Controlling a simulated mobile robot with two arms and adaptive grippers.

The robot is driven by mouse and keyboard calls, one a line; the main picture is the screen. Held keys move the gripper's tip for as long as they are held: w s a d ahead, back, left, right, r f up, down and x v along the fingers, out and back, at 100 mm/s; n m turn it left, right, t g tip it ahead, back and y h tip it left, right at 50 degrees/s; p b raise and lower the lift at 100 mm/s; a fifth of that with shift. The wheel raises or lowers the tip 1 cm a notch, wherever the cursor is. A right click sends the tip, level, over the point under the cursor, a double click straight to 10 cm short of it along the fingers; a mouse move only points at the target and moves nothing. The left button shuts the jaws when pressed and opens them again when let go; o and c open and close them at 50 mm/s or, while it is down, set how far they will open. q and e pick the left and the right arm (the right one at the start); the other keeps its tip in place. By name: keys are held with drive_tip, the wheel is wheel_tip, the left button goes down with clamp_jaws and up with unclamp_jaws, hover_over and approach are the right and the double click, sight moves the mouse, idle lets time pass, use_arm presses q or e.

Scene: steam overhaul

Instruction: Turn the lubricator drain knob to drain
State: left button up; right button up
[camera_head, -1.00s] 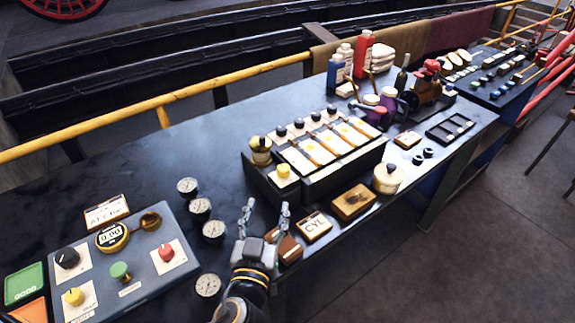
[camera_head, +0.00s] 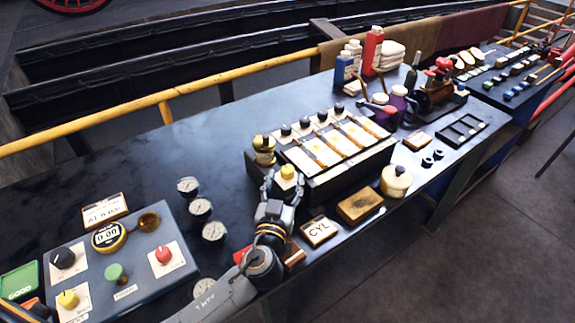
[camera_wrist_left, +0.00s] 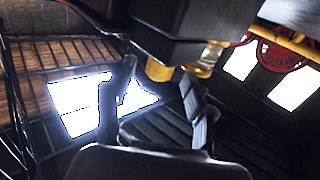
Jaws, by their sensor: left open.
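The lubricator (camera_head: 335,150) is a black box with a row of pale sight panels and several black knobs along its back edge. A yellow knob (camera_head: 287,171) on a pale plate sits at its near left end; I take it for the drain knob. My left gripper (camera_head: 284,183) is open at this end, its two fingers on either side of the yellow knob in the head view. I cannot tell whether they touch it. In the left wrist view the open fingers (camera_wrist_left: 155,105) are empty, below a dark block with brass-coloured parts (camera_wrist_left: 158,69). My right gripper is out of view.
A brass-topped jar (camera_head: 264,148) stands close behind the gripper. Gauges (camera_head: 200,208) and a grey control box (camera_head: 125,262) lie to the left. A CYL block (camera_head: 319,231), a wooden block (camera_head: 360,204) and a cream pot (camera_head: 396,180) line the front edge. The back left bench is clear.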

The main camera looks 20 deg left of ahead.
sight(286, 177)
use_arm(q)
drive_tip(key=shift+w+a+p, duration=0.15)
drive_tip(key=shift+w+p, duration=0.05)
drive_tip(key=shift+w, duration=0.7)
drive_tip(key=shift+w+a+p, duration=0.1)
drive_tip(key=shift+w+p, duration=0.05)
drive_tip(key=shift+w, duration=0.75)
clamp_jaws()
